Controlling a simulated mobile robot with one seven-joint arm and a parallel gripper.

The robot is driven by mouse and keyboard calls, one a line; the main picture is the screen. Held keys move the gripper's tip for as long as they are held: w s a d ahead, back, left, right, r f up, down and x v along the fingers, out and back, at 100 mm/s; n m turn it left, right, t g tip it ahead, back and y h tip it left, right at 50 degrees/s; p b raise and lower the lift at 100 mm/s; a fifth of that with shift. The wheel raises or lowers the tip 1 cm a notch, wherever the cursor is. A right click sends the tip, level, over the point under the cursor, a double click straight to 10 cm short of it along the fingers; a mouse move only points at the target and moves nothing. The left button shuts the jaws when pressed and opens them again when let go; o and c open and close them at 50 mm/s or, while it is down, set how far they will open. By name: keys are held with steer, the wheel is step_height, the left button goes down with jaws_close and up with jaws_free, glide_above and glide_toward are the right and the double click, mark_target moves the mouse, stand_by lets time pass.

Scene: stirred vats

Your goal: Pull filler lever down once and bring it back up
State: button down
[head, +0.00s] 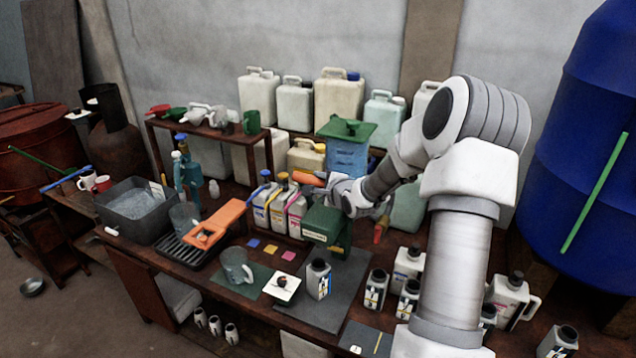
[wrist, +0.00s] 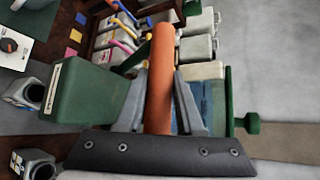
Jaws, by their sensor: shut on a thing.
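The filler is a green box (head: 324,222) with a pale label, below a blue tank (head: 347,157) with a green lid. Its green body (wrist: 88,105) also shows at left in the wrist view. The filler lever has an orange handle (head: 307,179), which sticks out to the left at about the height of the tank's lower part. My gripper (head: 338,184) is shut on this handle. In the wrist view, the grey fingers lie on both sides of the orange handle (wrist: 161,65). The lever's joint is hidden behind my gripper.
A bottle with a dark cap (head: 318,280) stands on the dark mat (head: 345,295) in front of the filler. Three bottles with coloured tops (head: 278,210) stand just left.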

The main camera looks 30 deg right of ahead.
steer(key=c, duration=0.7)
jaws_free()
steer(key=shift+w+d+r, duration=0.15)
steer(key=shift+d+r, duration=0.1)
steer(key=shift+o, duration=0.8)
steer(key=shift+a+f, duration=0.1)
steer(key=d+p+v, duration=0.1)
steer(key=v, duration=1.6)
steer(key=shift+s+a, duration=0.25)
steer(key=shift+a, duration=0.25)
steer(key=shift+w, duration=0.1)
